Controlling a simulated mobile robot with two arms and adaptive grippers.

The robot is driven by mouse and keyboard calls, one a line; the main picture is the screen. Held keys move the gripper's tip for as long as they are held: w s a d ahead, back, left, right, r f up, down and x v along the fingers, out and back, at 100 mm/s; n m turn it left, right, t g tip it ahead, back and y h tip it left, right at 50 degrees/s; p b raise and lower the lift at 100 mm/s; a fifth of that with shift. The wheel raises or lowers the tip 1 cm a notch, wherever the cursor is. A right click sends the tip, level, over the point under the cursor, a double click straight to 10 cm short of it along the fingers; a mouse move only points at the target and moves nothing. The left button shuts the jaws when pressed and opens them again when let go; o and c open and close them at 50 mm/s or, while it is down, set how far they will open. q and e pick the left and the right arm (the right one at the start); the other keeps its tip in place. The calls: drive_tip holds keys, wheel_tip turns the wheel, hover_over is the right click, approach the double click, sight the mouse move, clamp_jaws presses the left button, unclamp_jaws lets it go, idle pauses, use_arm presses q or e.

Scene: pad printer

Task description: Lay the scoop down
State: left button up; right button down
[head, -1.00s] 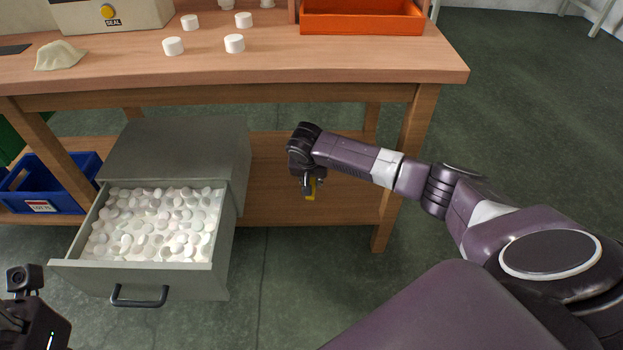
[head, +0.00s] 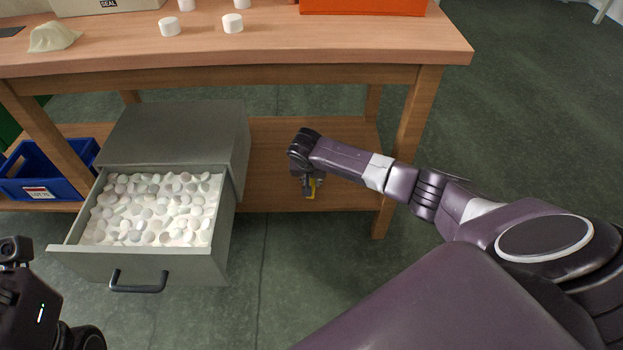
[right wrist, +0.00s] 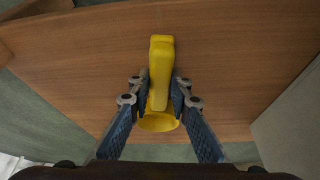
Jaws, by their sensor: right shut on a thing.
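In the head view the right gripper (head: 309,188) points down at the wooden lower shelf (head: 275,215), and only a small yellow bit of the scoop (head: 318,184) shows. I cannot tell whether the scoop touches the shelf. My left gripper is not clearly seen; only part of my left arm shows at the lower left.
An open grey drawer (head: 140,260) full of pale round pieces stands left of the right gripper. A blue bin (head: 45,185) sits on the shelf at far left. The table top (head: 300,45) overhangs the shelf and holds white cylinders, a cloth-like piece and an orange tray (head: 365,6).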

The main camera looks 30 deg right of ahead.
drive_tip(key=shift+f, duration=0.25)
idle(0.7)
drive_tip(key=c, duration=1.7)
unclamp_jaws()
